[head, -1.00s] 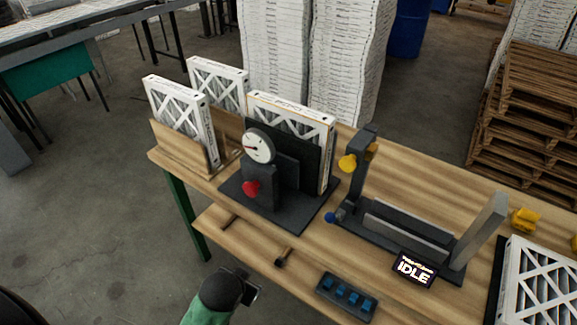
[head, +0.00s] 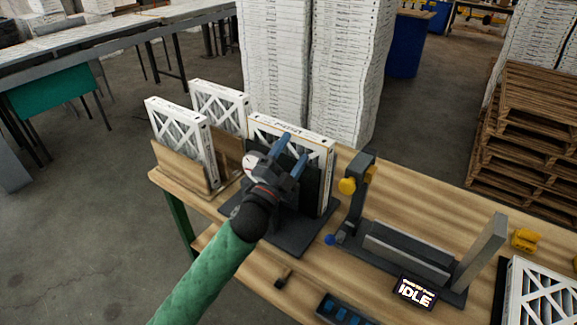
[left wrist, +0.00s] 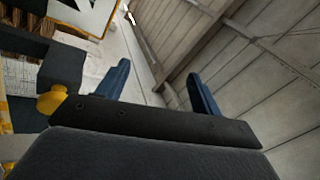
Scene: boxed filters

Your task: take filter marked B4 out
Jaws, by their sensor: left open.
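A white-framed filter (head: 318,150) stands upright in a dark fixture (head: 300,239) on the wooden bench. Two more white filters, a front one (head: 181,140) and a rear one (head: 222,103), stand in a wooden rack (head: 183,168) to its left. I cannot read a B4 mark on any of them. My left gripper (head: 295,147) is open and empty, its blue fingers in front of the fixture's filter and hiding part of it. In the left wrist view the fingers (left wrist: 160,78) are apart with nothing between them. My right gripper is out of view.
A dark station (head: 408,254) with an upright post and a display reading IDLE (head: 414,291) stands to the right. Another filter (head: 540,298) lies at the right edge. A blue-buttoned box (head: 343,310) is at the front. Bare bench shows behind the station.

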